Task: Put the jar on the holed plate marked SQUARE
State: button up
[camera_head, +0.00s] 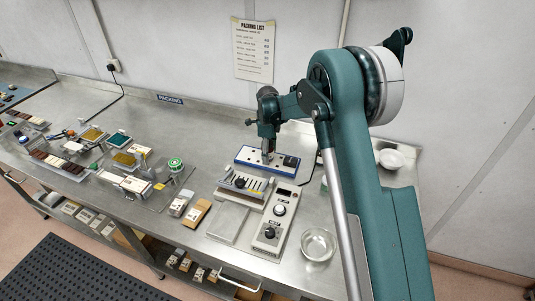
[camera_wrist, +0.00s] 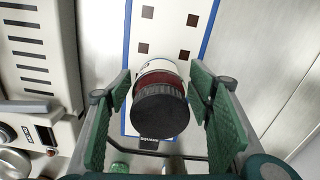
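The jar (camera_wrist: 160,108) has a black ribbed lid, dark red contents and a white label. It shows in the wrist view between the fingers of my gripper (camera_wrist: 162,82), upright over the holed plate. My gripper is open, with a narrow gap on each side of the jar. The holed plate (camera_wrist: 167,34) is white with a blue border and dark square holes; its dark "SQUARE" tag (camera_wrist: 149,142) lies beyond the lid's lower edge. In the head view my gripper (camera_head: 268,156) is low over the plate (camera_head: 249,157), and the jar cannot be made out.
A grey control unit (camera_head: 272,229) and a slotted fixture (camera_head: 243,184) stand just in front of the plate. A glass bowl (camera_head: 318,244) is at the right front and a white bowl (camera_head: 391,159) at the back right.

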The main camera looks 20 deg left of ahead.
jog(key=shift+r, duration=0.2)
notch_tip(320, 180, up, 12)
dwell(0.9)
dwell(0.5)
